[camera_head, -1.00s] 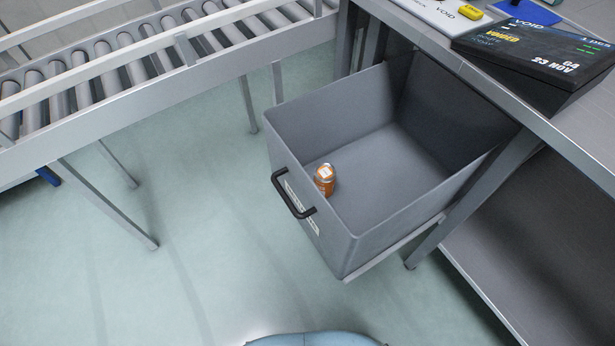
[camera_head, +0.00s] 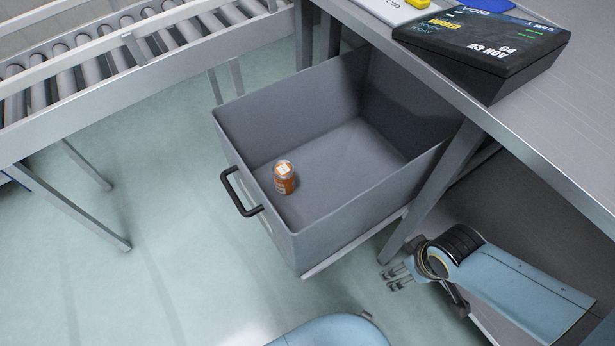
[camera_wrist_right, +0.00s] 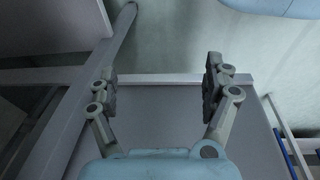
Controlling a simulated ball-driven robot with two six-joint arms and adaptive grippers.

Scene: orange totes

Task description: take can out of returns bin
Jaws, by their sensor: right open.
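The can (camera_head: 284,177) is orange with a pale top. It stands upright inside the grey returns bin (camera_head: 350,205), near the wall that carries the black handle (camera_head: 240,192). The bin is open at the top and pulled out from under the counter. My right gripper (camera_head: 394,277) is outside the bin, below and right of it in the head view, and lower right of the can. In the right wrist view its fingers (camera_wrist_right: 163,85) are spread apart with nothing between them. My left gripper is not in view.
The counter (camera_head: 500,110) with a black display box (camera_head: 482,40) overhangs the bin's right side. A counter leg (camera_head: 432,185) stands between bin and right arm. A roller conveyor (camera_head: 110,65) runs along the upper left. The floor left of the bin is clear.

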